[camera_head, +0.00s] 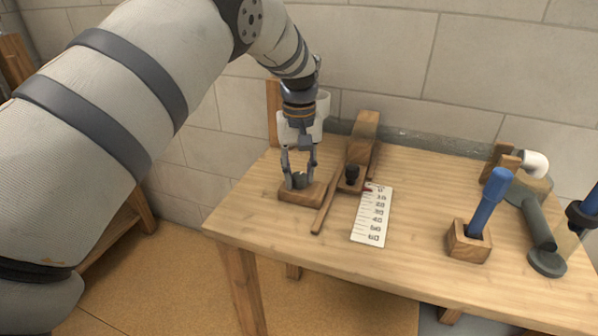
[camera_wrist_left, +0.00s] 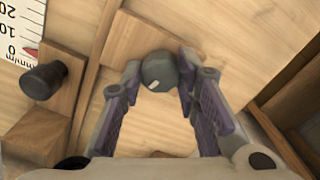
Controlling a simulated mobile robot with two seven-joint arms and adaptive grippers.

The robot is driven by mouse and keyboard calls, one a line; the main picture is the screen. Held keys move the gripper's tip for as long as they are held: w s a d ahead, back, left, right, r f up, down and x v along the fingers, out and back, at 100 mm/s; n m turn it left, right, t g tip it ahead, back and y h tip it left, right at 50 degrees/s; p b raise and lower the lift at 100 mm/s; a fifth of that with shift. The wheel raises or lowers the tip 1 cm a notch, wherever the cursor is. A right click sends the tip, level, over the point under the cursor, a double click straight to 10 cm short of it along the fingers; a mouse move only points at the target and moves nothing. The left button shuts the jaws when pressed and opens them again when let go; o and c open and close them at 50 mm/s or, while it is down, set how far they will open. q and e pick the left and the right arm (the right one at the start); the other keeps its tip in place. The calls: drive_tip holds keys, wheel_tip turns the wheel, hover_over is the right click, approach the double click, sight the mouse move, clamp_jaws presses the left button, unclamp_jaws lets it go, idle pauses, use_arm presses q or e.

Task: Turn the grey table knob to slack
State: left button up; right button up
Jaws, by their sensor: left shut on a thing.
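The grey table knob (camera_wrist_left: 160,72) is dark grey and rounded, with a small pale mark on its face. It sits on a small wooden block (camera_head: 301,194) near the left end of the table. My left gripper (camera_head: 299,180) comes down over the knob from above. In the left wrist view its fingers (camera_wrist_left: 158,82) are on both sides of the knob, shut on it. In the head view the fingers partly hide the knob.
Right of the knob are a wooden strip (camera_head: 326,202), a black knob (camera_head: 352,173) on a wooden slide, and a white scale (camera_head: 372,216) with a red pointer. A blue-handled tool (camera_head: 488,203) stands in a wooden holder (camera_head: 468,242). A grey pipe (camera_head: 538,219) lies at the right.

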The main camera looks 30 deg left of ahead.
sight(299, 175)
use_arm(q)
drive_tip(key=shift+n, duration=1.8)
drive_tip(key=o, duration=1.2)
drive_tip(key=shift+c, duration=0.2)
wheel_tip(299, 175, up, 12)
